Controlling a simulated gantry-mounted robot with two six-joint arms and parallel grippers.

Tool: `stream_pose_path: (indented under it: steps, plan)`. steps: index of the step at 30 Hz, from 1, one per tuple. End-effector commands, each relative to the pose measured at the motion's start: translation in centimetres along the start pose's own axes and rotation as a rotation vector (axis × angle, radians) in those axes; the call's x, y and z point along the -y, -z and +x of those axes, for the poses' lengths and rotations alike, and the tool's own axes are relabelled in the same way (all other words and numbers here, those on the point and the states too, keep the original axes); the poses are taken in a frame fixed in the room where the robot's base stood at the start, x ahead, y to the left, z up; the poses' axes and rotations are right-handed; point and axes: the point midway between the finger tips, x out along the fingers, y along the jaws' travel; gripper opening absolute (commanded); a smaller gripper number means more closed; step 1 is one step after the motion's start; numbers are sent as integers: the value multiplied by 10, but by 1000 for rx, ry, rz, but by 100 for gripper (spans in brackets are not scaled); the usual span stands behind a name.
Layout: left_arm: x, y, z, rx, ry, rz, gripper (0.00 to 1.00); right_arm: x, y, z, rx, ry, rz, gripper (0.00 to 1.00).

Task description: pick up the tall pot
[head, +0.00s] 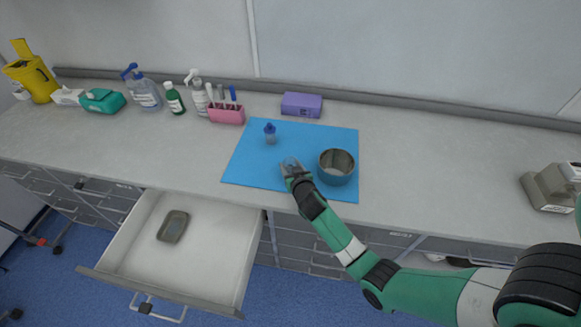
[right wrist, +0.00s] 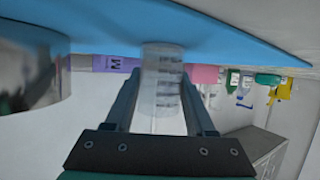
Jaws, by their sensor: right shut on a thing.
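The tall pot (right wrist: 160,75) is a clear, see-through cylinder with dark marks on its side. My right gripper (head: 292,172) is shut on it above the front middle of the blue mat (head: 240,170). In the right wrist view the fingers (right wrist: 159,95) stand on either side of the pot, and the picture is upside down. In the head view the pot (head: 289,163) shows only as a small pale shape at the fingertips. I cannot tell whether its base touches the mat. My left gripper is not in view.
A round metal bowl (head: 336,168) stands close right of my gripper. A small blue-topped bottle (head: 270,134) stands behind it. A purple box (head: 301,105), pink holder (head: 227,115) and several bottles line the back. An open drawer (head: 205,252) holds a small dish (head: 173,227).

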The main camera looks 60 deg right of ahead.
Motion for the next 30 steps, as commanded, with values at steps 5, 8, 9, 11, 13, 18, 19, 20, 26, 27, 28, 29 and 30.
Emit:
stream_pose_path:
  steps: [5,8,9,11,13,18,19,20,26,27,28,29,30]
  plan:
    - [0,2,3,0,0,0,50,0,7,-3,-2,0,0,0]
    - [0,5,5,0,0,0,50,0,14,-6,-3,0,1,0]
    - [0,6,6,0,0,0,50,0,18,-7,-3,0,1,0]
    - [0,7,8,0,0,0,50,0,24,-9,-2,0,1,0]
    - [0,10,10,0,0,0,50,0,32,-13,-3,0,1,0]
    - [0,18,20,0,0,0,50,-9,44,-34,-2,-1,1,0]
    - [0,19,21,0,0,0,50,-10,46,-38,-3,0,2,0]
    - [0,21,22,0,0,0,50,-12,48,-41,-2,0,2,0]
    - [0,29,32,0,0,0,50,-22,65,-68,-2,0,1,0]
    - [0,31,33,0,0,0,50,-24,68,-74,-2,0,1,0]
    - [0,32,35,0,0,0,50,-25,71,-78,-3,1,1,0]
    - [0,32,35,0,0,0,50,-28,69,-82,-1,0,1,0]
    - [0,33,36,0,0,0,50,-32,69,-88,0,-1,1,0]
